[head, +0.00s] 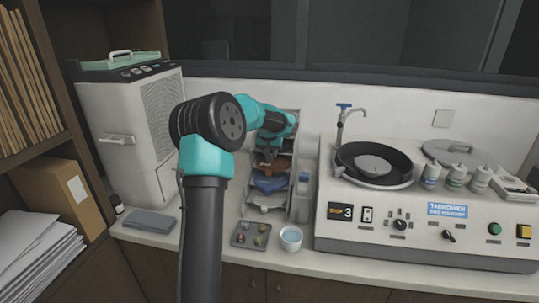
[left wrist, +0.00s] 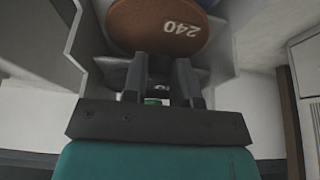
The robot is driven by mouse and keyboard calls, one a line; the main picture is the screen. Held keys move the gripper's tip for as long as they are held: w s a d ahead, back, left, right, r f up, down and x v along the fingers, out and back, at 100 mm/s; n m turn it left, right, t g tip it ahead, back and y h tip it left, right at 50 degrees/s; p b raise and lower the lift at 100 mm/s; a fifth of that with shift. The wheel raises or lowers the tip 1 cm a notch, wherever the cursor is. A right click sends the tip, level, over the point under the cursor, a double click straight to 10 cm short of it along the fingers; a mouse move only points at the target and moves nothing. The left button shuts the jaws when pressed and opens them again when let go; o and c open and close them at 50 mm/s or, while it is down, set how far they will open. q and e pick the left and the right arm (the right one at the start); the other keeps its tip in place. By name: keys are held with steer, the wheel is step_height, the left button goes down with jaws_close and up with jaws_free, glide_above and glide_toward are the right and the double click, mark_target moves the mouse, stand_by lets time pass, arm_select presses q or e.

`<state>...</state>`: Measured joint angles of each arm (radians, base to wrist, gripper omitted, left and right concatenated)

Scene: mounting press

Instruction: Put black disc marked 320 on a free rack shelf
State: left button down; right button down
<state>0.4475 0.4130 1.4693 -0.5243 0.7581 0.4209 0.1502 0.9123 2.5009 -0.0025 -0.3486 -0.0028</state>
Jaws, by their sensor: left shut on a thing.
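The rack (head: 298,150) stands on the counter against the back wall, with tilted discs on its shelves. My left gripper (head: 268,154) is at its upper part. In the left wrist view the left gripper (left wrist: 160,85) is shut on a black disc (left wrist: 160,71), mostly hidden by the fingers. Part of a white marking shows between them, but I cannot read all of it. The disc is in the rack's opening, right by a brown disc marked 240 (left wrist: 150,24); whether it rests on a shelf I cannot tell. My right gripper is not in view.
Below the brown disc the rack holds a blue disc (head: 270,183) and a pale one (head: 266,203). A sample tray (head: 237,240) and a white cup (head: 290,238) stand in front. The polisher (head: 420,225) is close on the right, a large grey machine (head: 125,130) on the left.

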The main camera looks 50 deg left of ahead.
arm_select(q)
steer(key=shift+w+a+f, duration=0.1)
steer(key=shift+w+a, duration=0.1)
steer(key=shift+w, duration=0.1)
steer(key=shift+w+a+f, duration=0.1)
steer(key=shift+f, duration=0.6)
steer(key=shift+f, duration=0.1)
stand_by(0.4)
steer(key=c, duration=0.8)
jaws_free()
steer(key=v, duration=1.7)
steer(key=shift+r, duration=0.25)
